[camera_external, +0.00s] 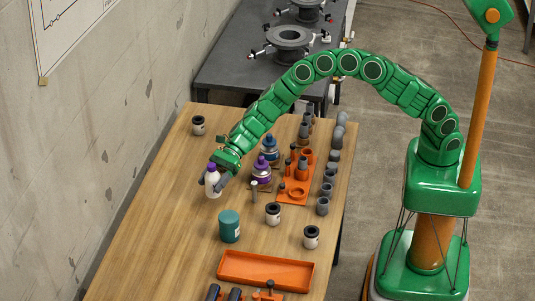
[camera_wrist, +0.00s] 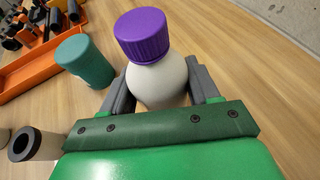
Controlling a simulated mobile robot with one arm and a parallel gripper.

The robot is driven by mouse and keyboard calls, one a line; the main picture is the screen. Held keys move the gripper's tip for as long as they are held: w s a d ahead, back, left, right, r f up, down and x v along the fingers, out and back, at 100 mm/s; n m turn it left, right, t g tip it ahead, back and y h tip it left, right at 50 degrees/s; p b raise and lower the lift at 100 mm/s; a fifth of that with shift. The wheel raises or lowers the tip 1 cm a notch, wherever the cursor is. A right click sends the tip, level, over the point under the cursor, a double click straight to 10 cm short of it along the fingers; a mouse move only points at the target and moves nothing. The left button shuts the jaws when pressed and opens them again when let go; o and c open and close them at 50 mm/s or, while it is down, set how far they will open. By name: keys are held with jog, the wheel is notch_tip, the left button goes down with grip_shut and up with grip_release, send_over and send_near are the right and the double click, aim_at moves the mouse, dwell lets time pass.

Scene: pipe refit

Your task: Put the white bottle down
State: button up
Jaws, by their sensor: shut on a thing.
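The white bottle (camera_external: 212,187) has a purple cap and is upright at the left side of the wooden table (camera_external: 160,240). My gripper (camera_external: 216,182) is shut around its body. In the wrist view the bottle (camera_wrist: 158,82) stands between the two grey fingers of my gripper (camera_wrist: 160,90), with its purple cap above them. I cannot tell whether its base touches the table.
A teal canister (camera_external: 229,226) stands just in front of the bottle. An orange tray (camera_external: 266,271) lies nearer the front edge. Purple and blue-capped bottles and an orange rack (camera_external: 295,190) with grey pipe pieces stand to the right.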

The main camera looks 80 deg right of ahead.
aim_at(207, 195)
jog(key=shift+w+a+f, duration=0.2)
jog(key=shift+w+f, duration=0.25)
jog(key=shift+f, duration=1.6)
jog(key=o, duration=1.2)
jog(key=shift+f, duration=0.15)
jog(key=shift+d+r, duration=0.15)
jog(key=shift+r, duration=0.1)
jog(key=v, duration=1.1)
jog(key=shift+s+d, duration=0.25)
jog(key=shift+d, duration=0.05)
jog(key=shift+r, duration=0.1)
